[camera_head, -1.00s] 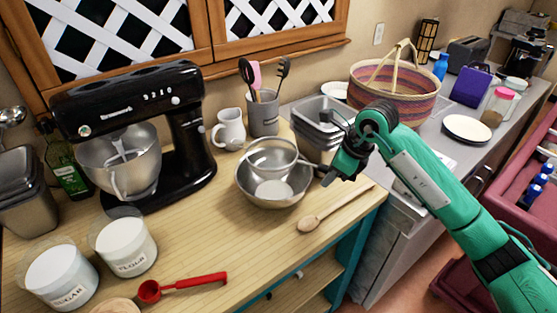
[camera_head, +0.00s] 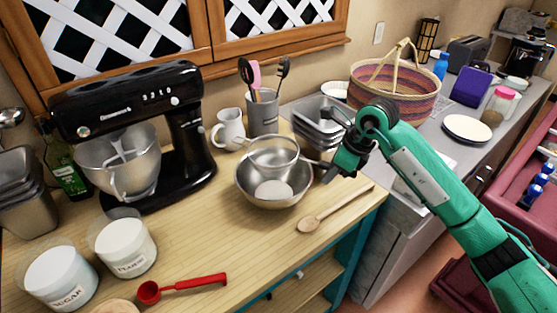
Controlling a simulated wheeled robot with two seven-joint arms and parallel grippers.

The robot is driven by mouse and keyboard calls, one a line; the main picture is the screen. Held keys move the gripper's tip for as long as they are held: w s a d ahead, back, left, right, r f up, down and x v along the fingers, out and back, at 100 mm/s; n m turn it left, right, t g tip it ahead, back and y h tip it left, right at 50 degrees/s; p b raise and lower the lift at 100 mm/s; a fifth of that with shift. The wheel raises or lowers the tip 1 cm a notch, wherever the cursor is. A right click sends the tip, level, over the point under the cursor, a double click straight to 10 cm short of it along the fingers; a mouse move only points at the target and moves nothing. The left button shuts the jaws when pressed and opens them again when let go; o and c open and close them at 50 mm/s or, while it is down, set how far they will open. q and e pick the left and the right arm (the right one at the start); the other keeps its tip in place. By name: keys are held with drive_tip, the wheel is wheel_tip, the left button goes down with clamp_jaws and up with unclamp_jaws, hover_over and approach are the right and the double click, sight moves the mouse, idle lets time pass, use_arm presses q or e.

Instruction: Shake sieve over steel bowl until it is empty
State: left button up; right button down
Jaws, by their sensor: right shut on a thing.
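The steel bowl (camera_head: 252,194) stands on the wooden counter with a white heap of powder (camera_head: 273,190) in its bottom. The sieve (camera_head: 273,152), a metal round one, is held over the back part of the bowl. Its handle runs right to my right gripper (camera_head: 335,168), which is shut on it at the bowl's right. I cannot tell whether any powder is left inside the sieve. My left gripper is not in view.
A wooden spoon (camera_head: 334,209) lies right of the bowl. A white jug (camera_head: 229,129) and a utensil crock (camera_head: 263,113) stand behind it. A black stand mixer (camera_head: 190,125) is at left. Flour (camera_head: 125,248) and sugar (camera_head: 62,278) jars and a red scoop (camera_head: 183,286) are in front.

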drive_tip(key=shift+r+p, duration=0.85)
drive_tip(key=shift+r, duration=1.55)
